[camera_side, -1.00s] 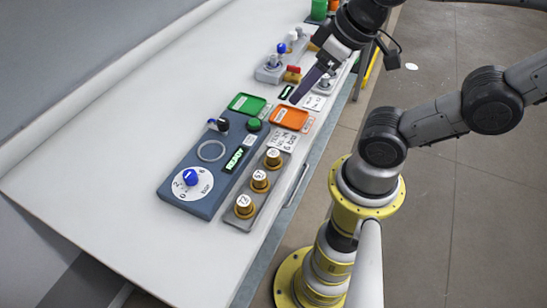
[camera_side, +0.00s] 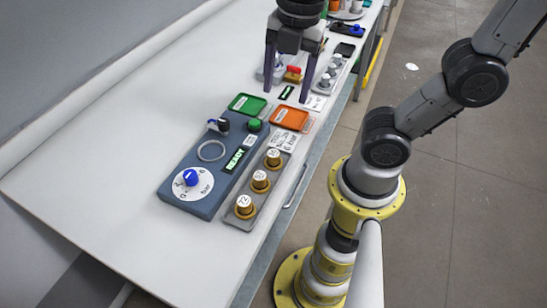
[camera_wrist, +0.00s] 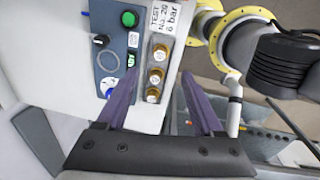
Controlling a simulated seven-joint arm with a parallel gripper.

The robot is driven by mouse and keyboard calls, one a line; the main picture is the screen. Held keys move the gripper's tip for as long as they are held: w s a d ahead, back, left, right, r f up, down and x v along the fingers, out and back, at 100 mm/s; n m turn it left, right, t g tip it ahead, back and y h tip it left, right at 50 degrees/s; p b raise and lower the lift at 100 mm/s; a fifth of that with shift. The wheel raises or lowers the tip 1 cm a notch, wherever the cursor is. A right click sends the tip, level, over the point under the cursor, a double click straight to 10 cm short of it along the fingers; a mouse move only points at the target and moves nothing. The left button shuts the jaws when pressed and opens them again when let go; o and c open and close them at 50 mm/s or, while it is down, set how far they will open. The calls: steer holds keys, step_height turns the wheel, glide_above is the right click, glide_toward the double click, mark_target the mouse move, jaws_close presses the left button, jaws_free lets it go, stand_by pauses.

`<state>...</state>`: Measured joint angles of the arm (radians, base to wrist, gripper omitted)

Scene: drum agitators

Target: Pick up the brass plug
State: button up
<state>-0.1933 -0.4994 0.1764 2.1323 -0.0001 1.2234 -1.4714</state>
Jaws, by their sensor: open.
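Three brass plugs with white labelled tops stand upright in a grey rack (camera_side: 235,220) at the front right of the blue panel: a front plug (camera_side: 245,206), a middle plug (camera_side: 260,181) and a back plug (camera_side: 273,159). In the wrist view the plugs (camera_wrist: 156,76) show in a column between my finger lines. The label on the front plug reads 72; the others are too small to read surely. My gripper (camera_side: 287,98) points down, open and empty, above the bench behind the plugs, apart from them.
The blue panel (camera_side: 190,165) carries a blue knob (camera_side: 190,177), a ring, a dark switch and a green button. Green (camera_side: 247,104) and orange (camera_side: 290,118) trays lie behind it. More fixtures stand farther back. The left of the bench is clear.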

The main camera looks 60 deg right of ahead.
steer(key=w+a+f+n+g, duration=0.1)
steer(key=a+n, duration=0.1)
glide_above(273, 153)
step_height(273, 153, down, 9)
steer(key=shift+s+a, duration=0.15)
steer(key=shift+d+f, duration=0.2)
steer(key=shift+f, duration=2.45)
jaws_close()
